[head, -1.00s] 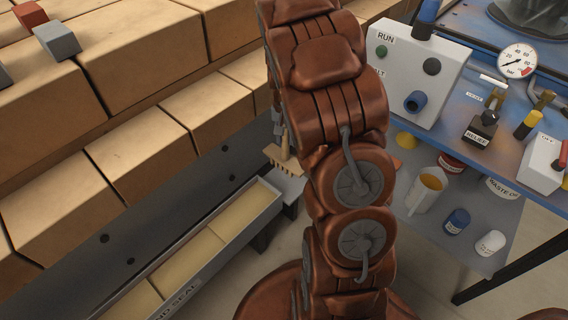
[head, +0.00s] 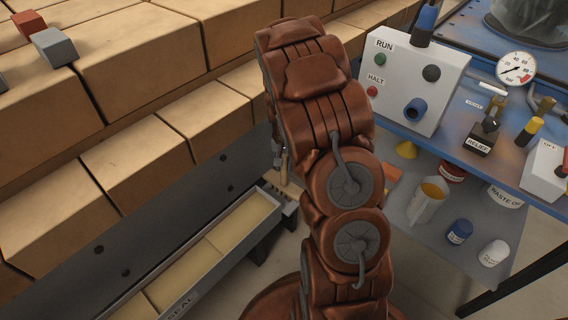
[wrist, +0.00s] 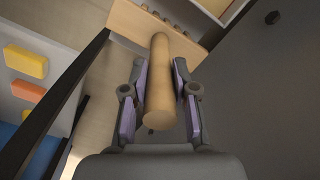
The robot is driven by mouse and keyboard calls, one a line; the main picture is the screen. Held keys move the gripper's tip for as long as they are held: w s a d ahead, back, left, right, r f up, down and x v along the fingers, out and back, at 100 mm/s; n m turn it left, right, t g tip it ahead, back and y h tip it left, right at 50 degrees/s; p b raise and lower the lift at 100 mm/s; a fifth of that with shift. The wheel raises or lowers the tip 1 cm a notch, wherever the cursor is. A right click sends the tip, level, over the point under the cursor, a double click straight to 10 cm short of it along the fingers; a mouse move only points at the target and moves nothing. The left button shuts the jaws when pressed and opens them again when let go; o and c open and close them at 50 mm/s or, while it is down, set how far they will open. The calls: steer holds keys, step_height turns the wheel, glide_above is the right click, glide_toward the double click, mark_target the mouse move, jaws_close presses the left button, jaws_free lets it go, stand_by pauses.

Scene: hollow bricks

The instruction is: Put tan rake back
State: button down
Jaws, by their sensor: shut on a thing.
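The tan rake shows its round wooden handle (wrist: 159,85) in the wrist view, running away from me between the fingers. Its wide toothed head (wrist: 140,24) is at the far end. My gripper (wrist: 160,90) is shut on the handle, with a purple-grey pad on each side. In the head view my arm hides most of the gripper. The rake (head: 284,172) shows left of the arm, head low and teeth downward, by the far end of the long grey tray (head: 238,252). I cannot tell whether it touches anything there.
Stepped rows of large tan bricks (head: 135,165) fill the left. A blue workbench (head: 440,140) with a RUN/HALT box (head: 412,85) stands at right. Its lower shelf holds a jug (head: 427,200), a blue can (head: 460,231) and a white can (head: 494,253).

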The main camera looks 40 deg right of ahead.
steer(key=c, duration=0.9)
jaws_free()
steer(key=shift+r, duration=0.1)
step_height(320, 180, up, 11)
steer(key=p, duration=0.2)
steer(key=shift+r+p, duration=0.1)
steer(key=shift+p, duration=0.25)
steer(key=shift+r, duration=0.35)
steer(key=s+a+r+n+g, duration=0.1)
steer(key=s+a+r+n, duration=0.2)
steer(key=s+a, duration=0.4)
steer(key=s+a+r+n+g, duration=0.1)
steer(key=s+a+r+n, duration=0.2)
steer(key=s+a, duration=0.4)
steer(key=s+a+r+n+g, duration=0.1)
steer(key=s+a, duration=0.6)
steer(key=s, duration=1)
step_height(320, 180, up, 3)
steer(key=shift+s+f+n+g, duration=0.15)
steer(key=shift+s+n+g, duration=0.25)
steer(key=shift+n, duration=0.5)
